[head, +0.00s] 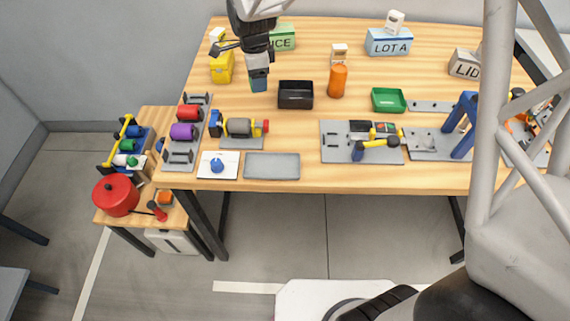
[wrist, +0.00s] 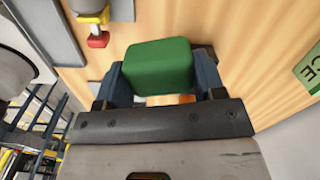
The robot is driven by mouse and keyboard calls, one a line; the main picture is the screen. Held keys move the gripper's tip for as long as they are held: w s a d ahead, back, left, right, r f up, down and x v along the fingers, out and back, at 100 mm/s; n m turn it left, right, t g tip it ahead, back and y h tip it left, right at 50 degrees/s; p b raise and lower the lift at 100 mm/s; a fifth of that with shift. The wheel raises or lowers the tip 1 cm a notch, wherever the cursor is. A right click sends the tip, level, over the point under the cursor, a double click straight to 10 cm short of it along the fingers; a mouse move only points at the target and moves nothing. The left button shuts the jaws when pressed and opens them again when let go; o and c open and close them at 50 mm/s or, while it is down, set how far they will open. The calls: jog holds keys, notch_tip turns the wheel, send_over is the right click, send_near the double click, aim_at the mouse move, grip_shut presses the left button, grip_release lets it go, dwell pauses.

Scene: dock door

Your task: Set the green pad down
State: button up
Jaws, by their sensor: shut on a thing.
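The green pad (wrist: 158,66) is a rounded green block in the wrist view. My gripper (wrist: 158,82) is shut on it, with a dark blue finger on each side. In the head view my gripper (head: 258,83) points down over the back left of the wooden table (head: 350,65). The pad cannot be made out clearly there, behind the fingers. I cannot tell the exact gap between pad and table.
A black bin (head: 296,95) stands right of my gripper, with an orange cylinder (head: 338,82) beyond it. A yellow container (head: 221,68) stands to the left. A green tray (head: 389,100) lies farther right. A grey flat plate (head: 272,166) lies at the front edge.

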jog(key=s+d+f+n, duration=0.1)
jog(key=s+d+n, duration=0.4)
jog(key=s, duration=0.6)
jog(key=s+d+f+n, duration=0.2)
jog(key=s+d+n, duration=0.3)
jog(key=s, duration=0.6)
jog(key=s+d+f+n, duration=0.2)
jog(key=s+d+n, duration=0.2)
jog(key=s, duration=0.8)
jog(key=shift+d+n, duration=0.4)
jog(key=shift+n, duration=0.1)
send_over(285, 167)
jog(key=shift+w+f, duration=0.1)
jog(key=shift+f, duration=0.7)
jog(key=shift+f, duration=1.75)
jog(key=shift+f, duration=0.15)
jog(key=o, duration=0.9)
